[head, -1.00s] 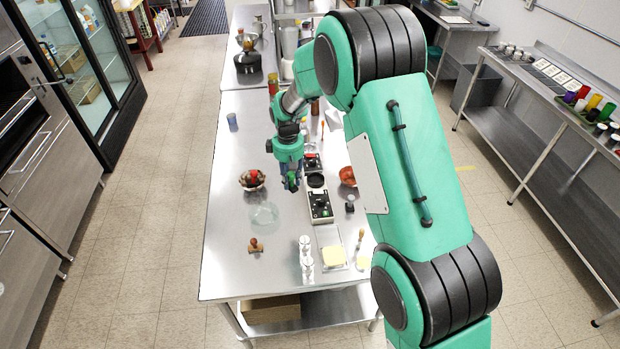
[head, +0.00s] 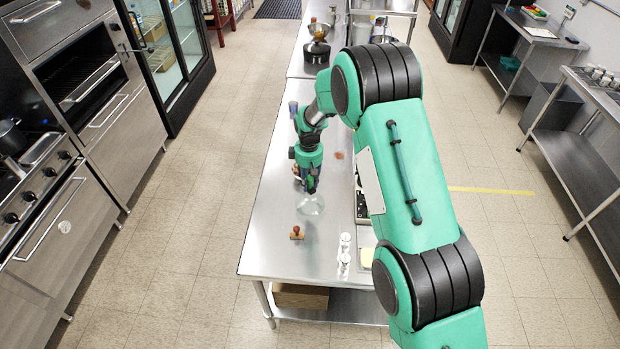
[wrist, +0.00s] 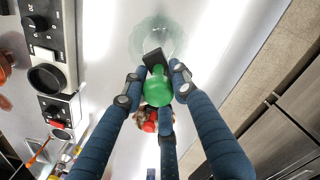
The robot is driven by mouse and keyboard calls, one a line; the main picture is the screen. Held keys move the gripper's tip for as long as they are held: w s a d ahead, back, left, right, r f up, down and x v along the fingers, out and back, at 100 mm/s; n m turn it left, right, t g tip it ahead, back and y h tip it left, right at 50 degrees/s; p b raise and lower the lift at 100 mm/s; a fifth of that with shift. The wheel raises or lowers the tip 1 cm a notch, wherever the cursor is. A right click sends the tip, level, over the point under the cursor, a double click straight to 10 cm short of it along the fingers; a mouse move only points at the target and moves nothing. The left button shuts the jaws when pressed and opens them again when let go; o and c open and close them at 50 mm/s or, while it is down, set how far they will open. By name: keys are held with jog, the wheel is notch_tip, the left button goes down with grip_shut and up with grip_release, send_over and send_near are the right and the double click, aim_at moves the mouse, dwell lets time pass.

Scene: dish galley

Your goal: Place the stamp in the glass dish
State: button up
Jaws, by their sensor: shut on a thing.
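My gripper (head: 311,190) is shut on a stamp (wrist: 157,90) with a round green knob and a black block, held above the table. The clear glass dish (wrist: 158,22) lies on the steel table, just beyond the stamp in the wrist view. In the head view the glass dish (head: 311,207) shows just below my fingertips, and the held stamp is hard to make out. The stamp's height above the dish is unclear. A second, stamp-like brown and red piece (head: 297,233) stands on the table nearer the front edge.
Two white shakers (head: 344,250) stand right of the dish. A bowl with red items (wrist: 150,122) is partly hidden behind my fingers. Devices with dials (wrist: 45,30) line the left of the wrist view. The steel table (head: 275,205) is clear left of the dish.

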aim_at(309, 188)
jog(key=shift+f, duration=0.2)
dwell(0.3)
jog(key=shift+f+b, duration=1.5)
jog(key=shift+f, duration=3.85)
jog(key=o, duration=1.2)
jog(key=shift+r, duration=0.15)
jog(key=shift+r+p, duration=0.85)
jog(key=shift+r, duration=2.5)
